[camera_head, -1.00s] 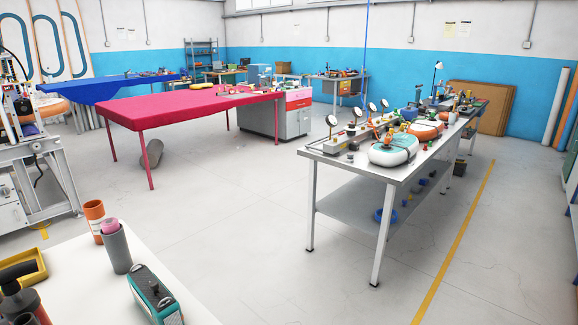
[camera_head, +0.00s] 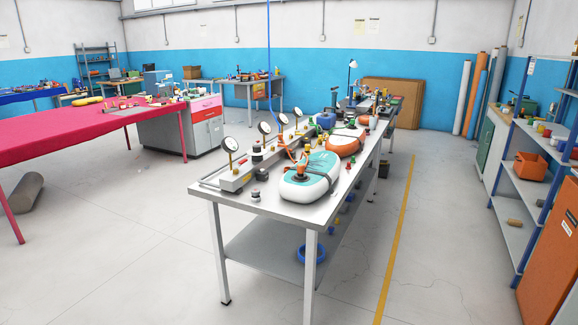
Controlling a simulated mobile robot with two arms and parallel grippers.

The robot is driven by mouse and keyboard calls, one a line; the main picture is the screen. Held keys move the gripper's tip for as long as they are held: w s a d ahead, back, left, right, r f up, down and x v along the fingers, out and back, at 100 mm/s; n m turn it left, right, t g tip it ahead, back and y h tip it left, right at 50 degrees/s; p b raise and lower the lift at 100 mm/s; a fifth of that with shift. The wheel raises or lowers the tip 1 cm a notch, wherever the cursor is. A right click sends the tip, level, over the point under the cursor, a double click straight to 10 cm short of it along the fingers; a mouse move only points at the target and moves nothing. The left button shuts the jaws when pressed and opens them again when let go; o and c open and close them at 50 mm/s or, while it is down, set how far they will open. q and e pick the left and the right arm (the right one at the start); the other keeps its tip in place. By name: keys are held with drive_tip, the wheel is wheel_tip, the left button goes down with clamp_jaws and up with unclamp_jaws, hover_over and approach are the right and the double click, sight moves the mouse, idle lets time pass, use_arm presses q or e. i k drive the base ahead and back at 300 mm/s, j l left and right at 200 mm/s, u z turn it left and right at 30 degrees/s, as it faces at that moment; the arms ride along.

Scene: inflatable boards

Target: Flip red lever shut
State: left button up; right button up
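No red lever can be made out with certainty at this distance. The steel workbench (camera_head: 207,196) stands ahead in the middle of the view. On it lies a white and teal inflatable board (camera_head: 311,180) with an orange fitting on top, and an orange and white board (camera_head: 345,142) behind it. A grey manifold bar (camera_head: 238,181) with several round gauges (camera_head: 229,145) runs along the bench's left side. A blue hose hangs from above, and an orange hose leads down to the teal board. Neither of my grippers is in view.
A red-covered table (camera_head: 70,135) and a grey drawer cabinet (camera_head: 178,130) stand at the left. A blue shelf rack (camera_head: 512,190) with an orange bin (camera_head: 530,167) stands at the right. The floor in front is clear, and a yellow line (camera_head: 397,245) runs right of the bench.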

sight(244, 161)
drive_tip(key=i+u, duration=0.15)
drive_tip(key=i, duration=0.3)
drive_tip(key=i+l+u, duration=0.15)
drive_tip(key=i, duration=0.3)
drive_tip(key=i+l+u, duration=0.15)
drive_tip(key=i, duration=0.3)
drive_tip(key=i+l+u, duration=0.15)
drive_tip(key=i, duration=0.3)
drive_tip(key=i+u, duration=0.4)
